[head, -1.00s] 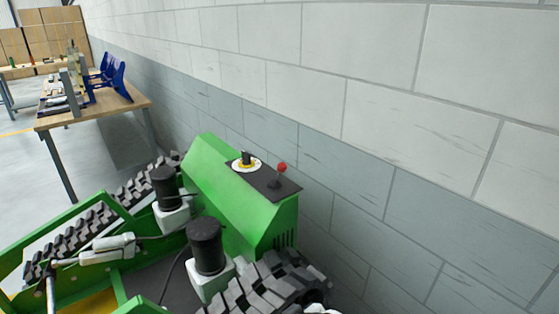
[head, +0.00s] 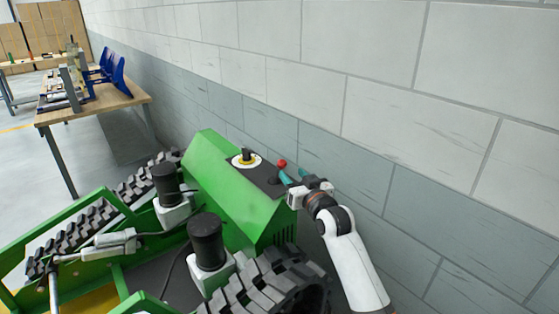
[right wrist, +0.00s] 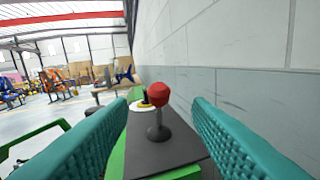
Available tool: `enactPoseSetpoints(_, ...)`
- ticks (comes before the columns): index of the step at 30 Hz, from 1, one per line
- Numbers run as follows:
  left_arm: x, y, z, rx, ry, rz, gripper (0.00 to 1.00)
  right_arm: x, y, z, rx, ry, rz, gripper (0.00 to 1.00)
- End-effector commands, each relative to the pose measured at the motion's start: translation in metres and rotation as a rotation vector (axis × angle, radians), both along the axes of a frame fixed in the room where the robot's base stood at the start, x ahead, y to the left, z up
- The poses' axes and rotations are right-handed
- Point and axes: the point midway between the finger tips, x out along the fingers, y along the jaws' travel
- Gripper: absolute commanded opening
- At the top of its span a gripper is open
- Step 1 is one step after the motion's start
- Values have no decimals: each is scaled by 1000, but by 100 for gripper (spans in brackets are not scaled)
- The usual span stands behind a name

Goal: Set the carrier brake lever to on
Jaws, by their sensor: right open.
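The brake lever is a dark stick with a red ball knob (head: 282,163) on the dark panel on top of the green tracked carrier (head: 226,179). In the right wrist view the lever (right wrist: 158,97) stands roughly upright from a round black base, centred between the fingers. My right gripper (head: 292,177) is at the near end of the panel, its teal fingers beside the lever. In the right wrist view my right gripper (right wrist: 160,128) is open, a finger on each side and apart from the knob. My left gripper is not in view.
A round yellow-and-white dial with a black knob (head: 246,159) sits on the panel beyond the lever. A block wall (head: 400,130) runs close along the carrier's right side. Black motors (head: 205,229) and tracks stand on the near side. A workbench (head: 130,98) is further back.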

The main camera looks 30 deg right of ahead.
Motion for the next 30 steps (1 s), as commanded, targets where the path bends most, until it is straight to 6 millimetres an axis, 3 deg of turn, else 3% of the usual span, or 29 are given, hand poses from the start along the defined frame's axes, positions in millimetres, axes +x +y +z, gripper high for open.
enactPoseSetpoints(6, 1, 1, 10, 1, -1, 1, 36, 46, -7, 3, 0, 2, 1, 45)
enactPoseSetpoints(13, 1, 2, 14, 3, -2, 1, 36, 80, -12, 1, -2, 3, 1, 45)
enactPoseSetpoints(19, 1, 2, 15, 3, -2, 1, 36, 93, -14, 0, -1, 3, 1, 45)
enactPoseSetpoints(28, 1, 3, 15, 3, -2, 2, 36, 95, -14, 0, -2, 3, 1, 45)
enactPoseSetpoints(30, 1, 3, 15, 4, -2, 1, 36, 95, -15, 0, -2, 3, 1, 36)
